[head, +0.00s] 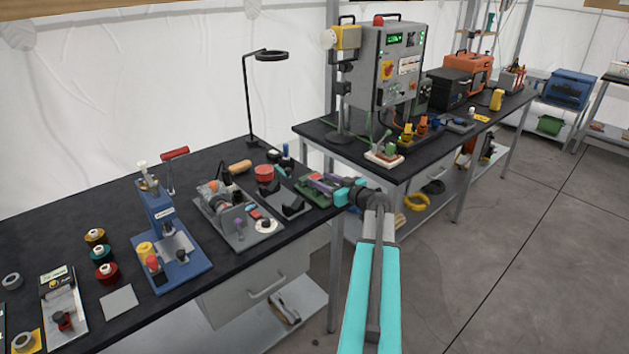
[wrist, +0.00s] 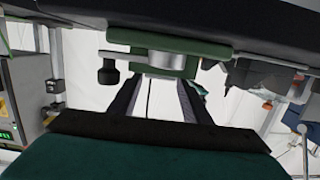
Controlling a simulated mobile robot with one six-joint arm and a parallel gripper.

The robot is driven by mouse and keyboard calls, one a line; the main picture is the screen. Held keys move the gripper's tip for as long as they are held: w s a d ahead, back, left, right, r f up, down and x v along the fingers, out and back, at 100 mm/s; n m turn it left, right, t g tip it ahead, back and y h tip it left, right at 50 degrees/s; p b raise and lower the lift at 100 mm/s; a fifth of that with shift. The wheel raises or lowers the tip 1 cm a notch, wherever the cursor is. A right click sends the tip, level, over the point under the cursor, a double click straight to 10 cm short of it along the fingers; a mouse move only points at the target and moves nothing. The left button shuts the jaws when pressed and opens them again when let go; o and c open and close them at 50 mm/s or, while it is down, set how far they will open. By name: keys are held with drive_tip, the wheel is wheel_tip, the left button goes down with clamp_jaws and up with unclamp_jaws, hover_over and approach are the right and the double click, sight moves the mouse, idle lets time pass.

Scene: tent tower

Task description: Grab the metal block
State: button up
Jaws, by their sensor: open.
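My gripper (head: 322,184) reaches in over the front right corner of the near bench, at a small green vise-like fixture (head: 311,193). In the wrist view, which is upside down, my gripper (wrist: 158,88) is open, with its two dark fingers apart and pointing at the green fixture (wrist: 205,48). A small light grey metal piece (wrist: 160,60) sits at this fixture, in line with the gap between the fingers. It looks like the metal block, but its outline is partly hidden. Nothing is visibly held. In the head view my fingers hide most of this spot.
Black holders (head: 293,207) and a grey machine fixture (head: 235,220) stand left of my gripper. A blue press (head: 168,240) is further left. A tall lamp stand (head: 247,100) rises behind. A second bench (head: 330,131) carries a grey control cabinet (head: 392,65). The floor at right is clear.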

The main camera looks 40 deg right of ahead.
drive_tip(key=shift+w+f, duration=0.15)
drive_tip(key=shift+w, duration=0.6)
drive_tip(key=c, duration=0.9)
drive_tip(key=shift+o, duration=0.2)
wheel_tip(320, 180, up, 10)
drive_tip(key=b, duration=0.2)
idle(0.5)
